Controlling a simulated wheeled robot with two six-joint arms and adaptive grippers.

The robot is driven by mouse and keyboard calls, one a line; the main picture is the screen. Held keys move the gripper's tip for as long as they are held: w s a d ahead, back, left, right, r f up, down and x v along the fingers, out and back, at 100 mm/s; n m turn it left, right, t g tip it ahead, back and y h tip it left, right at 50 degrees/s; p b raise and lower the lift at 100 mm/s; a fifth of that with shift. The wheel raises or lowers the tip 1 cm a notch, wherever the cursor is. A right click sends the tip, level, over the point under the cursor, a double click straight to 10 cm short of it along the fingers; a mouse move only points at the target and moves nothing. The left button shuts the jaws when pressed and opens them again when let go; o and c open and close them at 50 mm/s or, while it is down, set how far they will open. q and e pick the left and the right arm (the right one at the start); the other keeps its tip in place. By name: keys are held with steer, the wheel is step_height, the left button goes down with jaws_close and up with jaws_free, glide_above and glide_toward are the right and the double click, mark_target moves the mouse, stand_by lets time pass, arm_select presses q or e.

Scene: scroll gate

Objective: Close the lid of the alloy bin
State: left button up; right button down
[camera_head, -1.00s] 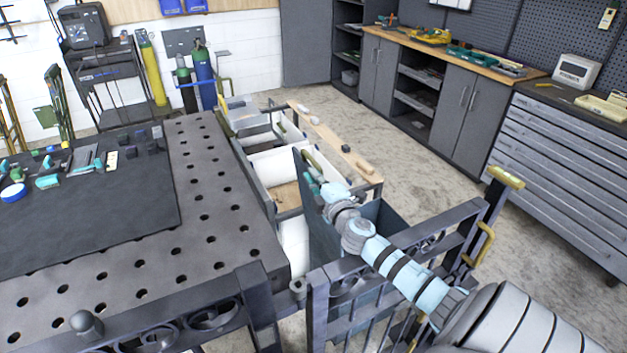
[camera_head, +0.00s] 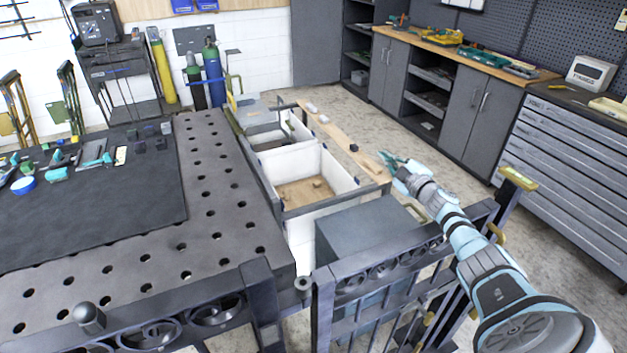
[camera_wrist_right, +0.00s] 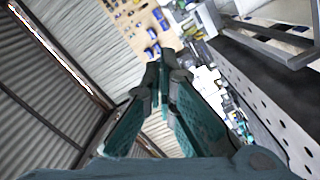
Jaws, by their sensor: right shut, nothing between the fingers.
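A row of bins stands along the right edge of the perforated table. The nearest bin's grey lid (camera_head: 365,232) lies flat, or nearly flat, over its opening. The middle bin (camera_head: 335,175) is open, with white walls and small brown pieces on its floor. I see no readable label telling which one is the alloy bin. My right gripper (camera_head: 391,163) is shut and empty, past the lid's far right side and apart from it. Its closed fingers also show in the right wrist view (camera_wrist_right: 161,84). My left gripper is out of view.
A dark metal gate (camera_head: 400,262) with scrollwork stands in front of the nearest bin, close under my right arm. The perforated table (camera_head: 225,205) is on the left. A wooden ledge (camera_head: 345,145) with small pieces runs along the bins. Floor to the right is clear.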

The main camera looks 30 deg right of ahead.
steer(key=shift+r, duration=0.1)
stand_by(0.5)
step_height(320, 180, up, 5)
steer(key=p, duration=0.5)
steer(key=s+a+p, duration=0.2)
steer(key=s+p, duration=0.1)
steer(key=s, duration=1.7)
steer(key=shift+s, duration=0.3)
